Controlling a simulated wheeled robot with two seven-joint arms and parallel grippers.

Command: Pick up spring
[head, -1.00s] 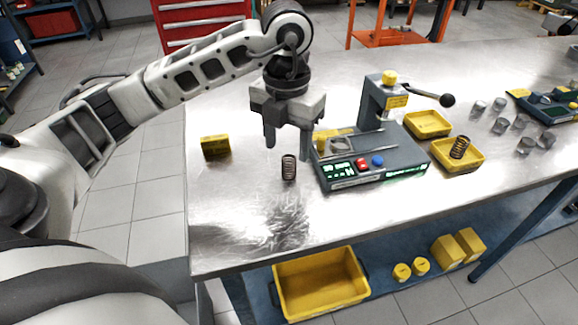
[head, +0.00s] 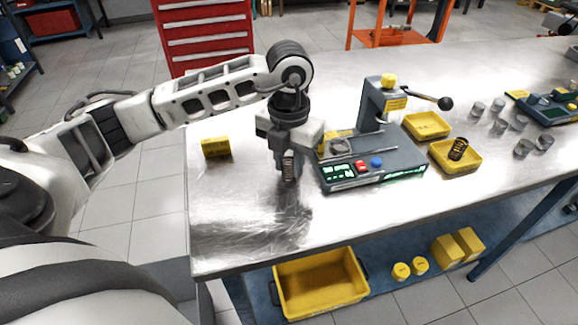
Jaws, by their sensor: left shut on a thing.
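A dark coil spring (head: 289,169) stands upright at the near left part of the steel table, just left of the grey tester. My left gripper (head: 288,172) points down and is shut on this spring, with its fingers at the spring's sides. I cannot tell whether the spring's foot touches the table. Another dark spring (head: 458,149) lies tilted in the yellow tray at the right. My right gripper is not in view.
The grey tester (head: 372,165) with a lever stands right of my gripper. A small yellow block (head: 216,147) lies to the left. Two yellow trays (head: 427,125) and several metal cups (head: 498,126) are at the right. The table's near edge is clear.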

